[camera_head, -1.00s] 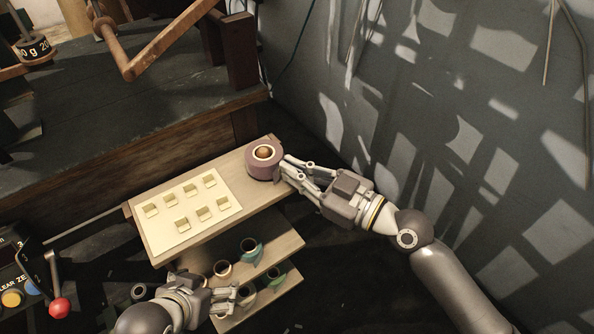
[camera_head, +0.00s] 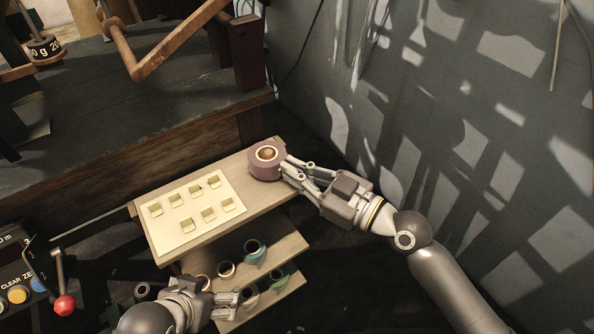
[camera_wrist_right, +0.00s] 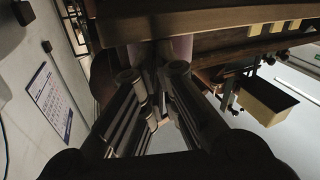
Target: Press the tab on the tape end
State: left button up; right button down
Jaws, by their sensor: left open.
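A purple-brown tape roll (camera_head: 267,171) with a pale core stands on the far right end of the wooden shelf top. Part of its side also shows in the right wrist view (camera_wrist_right: 182,47). My right gripper (camera_head: 285,170) is at the roll's right side, its fingertips touching or very close to it. I cannot tell whether tape is between its fingers, and the tape end is not clear. My left gripper (camera_head: 236,305) is open, low in front of the lower shelves, away from the roll.
Lower shelves (camera_head: 285,252) hold several other tape rolls (camera_head: 254,250) near my left gripper. A grey wall (camera_head: 450,130) stands close to my right arm. A dark workbench (camera_head: 130,110) is behind the shelf. A device with a red-knobbed lever (camera_head: 64,304) is at lower left.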

jog(key=c, duration=1.6)
grip_release()
jog(key=shift+o, duration=0.2)
jog(key=v, duration=1.2)
